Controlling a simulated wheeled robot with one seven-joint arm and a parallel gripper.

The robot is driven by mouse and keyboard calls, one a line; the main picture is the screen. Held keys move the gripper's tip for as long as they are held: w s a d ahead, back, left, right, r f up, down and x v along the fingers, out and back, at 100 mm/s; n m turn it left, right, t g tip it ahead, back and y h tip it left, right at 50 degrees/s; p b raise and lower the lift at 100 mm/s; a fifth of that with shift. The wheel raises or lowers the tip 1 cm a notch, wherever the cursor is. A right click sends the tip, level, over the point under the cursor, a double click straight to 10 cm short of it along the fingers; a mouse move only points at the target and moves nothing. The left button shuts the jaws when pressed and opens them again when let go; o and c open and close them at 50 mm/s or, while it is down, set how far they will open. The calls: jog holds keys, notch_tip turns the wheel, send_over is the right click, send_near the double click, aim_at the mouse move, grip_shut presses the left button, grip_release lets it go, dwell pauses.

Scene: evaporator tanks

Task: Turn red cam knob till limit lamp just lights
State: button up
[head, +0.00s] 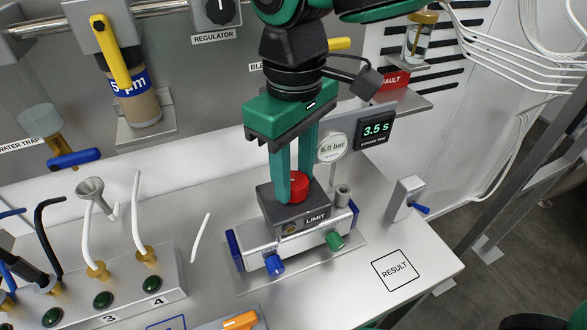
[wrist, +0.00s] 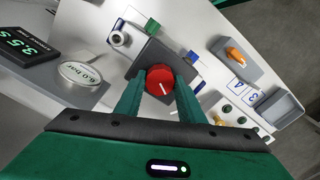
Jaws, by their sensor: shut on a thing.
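The red cam knob (head: 298,186) sits on top of a dark box labelled LIMIT (head: 316,219), mounted on a silver block. My gripper (head: 291,189) comes down from above, its green fingers shut on the knob from both sides. In the wrist view the knob (wrist: 158,77) lies between the fingertips (wrist: 160,85), its white pointer line slanting. The limit lamp (head: 290,229) is a small round lens left of the label. It looks dull amber, with no clear glow. The fingers partly hide the knob in the head view.
A round 6.0 bar gauge (head: 333,148) and a 3.5 s display (head: 376,130) stand close behind the box. Blue and green fittings (head: 274,265) stick out in front. A blue-lever switch (head: 409,197) stands right. The bench around the RESULT square (head: 396,270) is clear.

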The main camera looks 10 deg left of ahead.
aim_at(295, 179)
jog(key=o, duration=1)
jog(key=shift+o, duration=0.2)
notch_tip(295, 179, up, 11)
jog(key=shift+w+f, duration=0.1)
jog(key=w+d+f+m, duration=0.3)
jog(key=d, duration=0.6)
jog(key=w+d+f+m, duration=0.2)
jog(key=d+m, duration=0.1)
jog(key=d, duration=0.5)
jog(key=w+d+f+m, duration=0.3)
jog(key=d, duration=0.6)
jog(key=s+d+f+m, duration=0.4)
jog(key=s+d, duration=0.3)
jog(key=d, duration=0.3)
jog(key=s+d+f+m, duration=0.5)
jog(key=s+d+f, duration=0.1)
jog(key=d, duration=0.4)
jog(key=shift+s+f, duration=0.35)
jog(key=shift+f, duration=0.4)
